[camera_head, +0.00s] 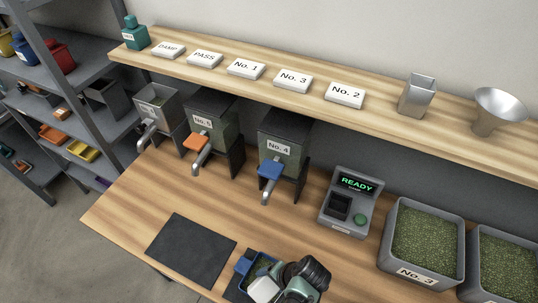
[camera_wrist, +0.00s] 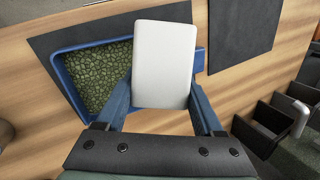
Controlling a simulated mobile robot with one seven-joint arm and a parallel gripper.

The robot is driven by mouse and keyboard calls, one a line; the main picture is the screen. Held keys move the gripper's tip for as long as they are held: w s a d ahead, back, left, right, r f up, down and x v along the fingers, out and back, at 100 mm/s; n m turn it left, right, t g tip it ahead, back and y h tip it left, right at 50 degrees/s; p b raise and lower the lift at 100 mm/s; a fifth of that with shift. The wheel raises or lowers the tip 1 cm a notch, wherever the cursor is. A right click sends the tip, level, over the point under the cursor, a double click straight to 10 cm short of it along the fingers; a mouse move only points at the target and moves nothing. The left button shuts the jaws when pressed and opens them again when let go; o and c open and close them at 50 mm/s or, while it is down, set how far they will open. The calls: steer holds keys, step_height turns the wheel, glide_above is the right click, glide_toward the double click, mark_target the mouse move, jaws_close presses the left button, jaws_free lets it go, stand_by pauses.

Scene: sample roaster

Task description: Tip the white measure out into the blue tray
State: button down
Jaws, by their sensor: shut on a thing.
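The white measure (camera_wrist: 165,62) is held between the two fingers of my gripper (camera_wrist: 162,100). Its plain flat side faces the wrist camera; its mouth and any contents cannot be seen. The blue tray (camera_wrist: 66,82) lies below, with a layer of green beans in it showing left of the measure. The measure hides the tray's right part in the wrist view. In the head view the measure (camera_head: 264,289) and my gripper (camera_head: 279,287) are at the bottom edge, over the tray (camera_head: 242,265), which is mostly covered.
A dark mat (camera_head: 191,249) lies bare left of the tray. Dispensers No. 5 (camera_head: 203,121) and No. 4 (camera_head: 279,145) stand behind, with a READY device (camera_head: 351,204) and bean bin No. 3 (camera_head: 407,274) to the right. The shelf above holds label blocks and a funnel (camera_head: 499,104).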

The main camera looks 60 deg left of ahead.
steer(key=shift+w+a+f+m+g+b, duration=0.15)
steer(key=shift+w+f+g+b, duration=0.15)
steer(key=shift+g+b, duration=0.7)
steer(key=shift+w+d+f+m+g+b, duration=0.15)
steer(key=shift+f+g+b, duration=0.35)
steer(key=shift+b, duration=0.8)
steer(key=shift+w+a+g+b, duration=0.1)
steer(key=shift+g+b, duration=0.3)
steer(key=shift+b, duration=0.2)
steer(key=g+b, duration=0.1)
steer(key=b, duration=0.2)
steer(key=w+m+g+b, duration=0.1)
steer(key=g+b, duration=0.1)
steer(key=b, duration=0.2)
steer(key=shift+a+h, duration=0.1)
steer(key=shift+h, duration=0.2)
steer(key=shift+r+g, duration=0.1)
steer(key=shift+g, duration=0.2)
steer(key=shift+w+r+g+b, duration=0.15)
steer(key=shift+g+b, duration=0.15)
steer(key=shift+b, duration=0.4)
steer(key=shift+r, duration=0.1)
step_height(320, 180, up, 3)
steer(key=p, duration=0.3)
